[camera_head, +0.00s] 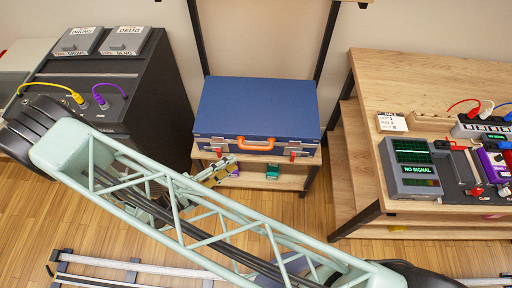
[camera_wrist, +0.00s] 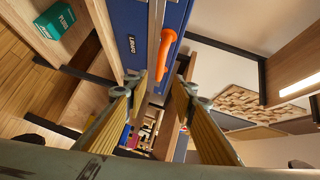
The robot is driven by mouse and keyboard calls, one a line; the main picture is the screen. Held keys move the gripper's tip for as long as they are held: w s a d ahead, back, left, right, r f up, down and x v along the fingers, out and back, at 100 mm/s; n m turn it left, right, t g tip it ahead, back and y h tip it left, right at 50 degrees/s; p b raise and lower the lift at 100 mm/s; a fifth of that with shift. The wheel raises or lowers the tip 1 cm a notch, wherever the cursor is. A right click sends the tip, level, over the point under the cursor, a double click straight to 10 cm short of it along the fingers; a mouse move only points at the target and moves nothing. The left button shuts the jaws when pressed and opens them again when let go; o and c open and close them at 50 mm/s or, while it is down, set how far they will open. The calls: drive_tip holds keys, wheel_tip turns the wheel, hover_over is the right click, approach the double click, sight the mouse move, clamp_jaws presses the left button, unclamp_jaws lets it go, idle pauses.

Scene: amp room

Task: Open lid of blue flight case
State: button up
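The blue flight case (camera_head: 258,104) lies with its lid shut on a wooden shelf in the head view. An orange handle (camera_head: 256,145) is on its front, with a red latch at left (camera_head: 219,151) and another at right (camera_head: 292,156). My gripper (camera_head: 222,168) is in front of the case's lower left part. In the wrist view the gripper (camera_wrist: 153,92) is open with nothing held. The case (camera_wrist: 128,38), its metal seam and the handle (camera_wrist: 166,54) show beyond the fingertips. I cannot tell whether a finger touches the case.
A green box (camera_head: 272,171) sits on the lower shelf; it also shows in the wrist view (camera_wrist: 54,20). Dark shelf posts rise behind the case. A black cabinet (camera_head: 125,85) stands at left. A wooden bench (camera_head: 440,80) with devices and cables stands at right.

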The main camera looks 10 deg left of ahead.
sight(256, 148)
drive_tip(key=shift+w+d, duration=0.1)
drive_tip(key=shift+b+x, duration=0.8)
drive_tip(key=shift+x, duration=5.95)
drive_tip(key=shift+c, duration=0.5)
drive_tip(key=shift+r, duration=0.1)
clamp_jaws()
